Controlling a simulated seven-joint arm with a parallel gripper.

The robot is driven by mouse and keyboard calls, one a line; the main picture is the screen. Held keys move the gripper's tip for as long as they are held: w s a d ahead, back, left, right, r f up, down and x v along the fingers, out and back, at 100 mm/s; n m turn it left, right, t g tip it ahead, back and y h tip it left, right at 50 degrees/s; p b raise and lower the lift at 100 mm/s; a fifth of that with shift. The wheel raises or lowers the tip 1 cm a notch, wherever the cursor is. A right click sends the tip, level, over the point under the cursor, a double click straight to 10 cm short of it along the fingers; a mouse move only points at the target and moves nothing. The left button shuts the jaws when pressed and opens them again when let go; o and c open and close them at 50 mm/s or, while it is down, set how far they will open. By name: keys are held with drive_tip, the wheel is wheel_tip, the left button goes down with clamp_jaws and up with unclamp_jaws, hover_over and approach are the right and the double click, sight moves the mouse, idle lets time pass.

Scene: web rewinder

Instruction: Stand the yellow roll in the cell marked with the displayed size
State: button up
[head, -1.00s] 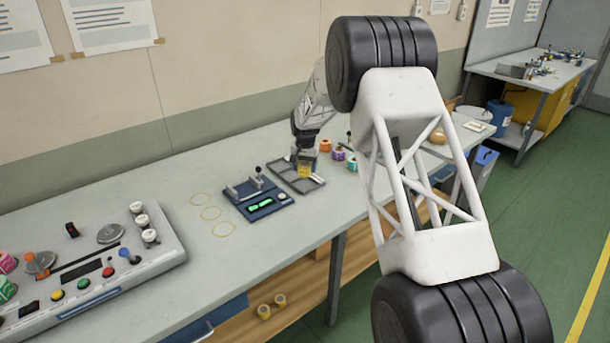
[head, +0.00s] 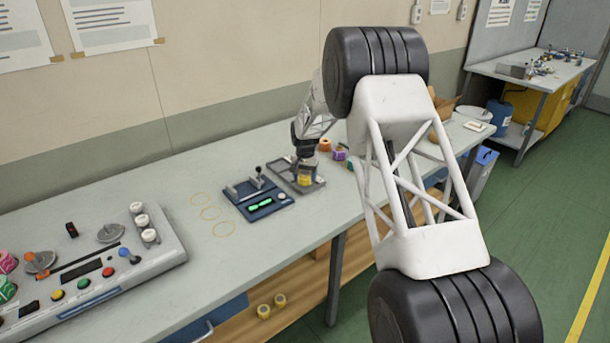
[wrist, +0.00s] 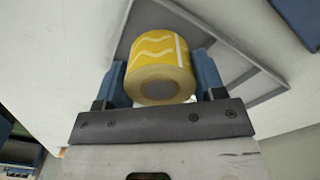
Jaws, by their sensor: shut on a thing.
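The yellow roll (wrist: 160,60) is between the two blue fingers of my gripper (wrist: 160,85) in the wrist view. It has white wavy marks and a pale core end. In the head view the yellow roll (head: 304,180) is under my gripper (head: 304,168), low over the front part of the grey celled tray (head: 283,178). I cannot tell whether the roll touches the tray floor. The tray's rim also shows in the wrist view (wrist: 240,45). Cell marks are not readable. The blue device (head: 255,199) left of the tray has a lit green display (head: 260,206), too small to read.
Orange (head: 325,145) and purple (head: 339,153) rolls stand right of the tray. Yellow rings (head: 210,213) mark the bench at left, with a control panel (head: 90,265) beyond. Two yellowish rolls (head: 272,305) lie on the lower shelf. The bench front between is clear.

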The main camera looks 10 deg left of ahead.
sight(305, 172)
drive_tip(key=shift+f, duration=0.4)
drive_tip(key=o, duration=1)
drive_tip(key=shift+o, duration=0.2)
drive_tip(key=shift+r, duration=0.15)
wheel_tip(305, 172, up, 13)
idle(0.4)
drive_tip(key=shift+r, duration=0.1)
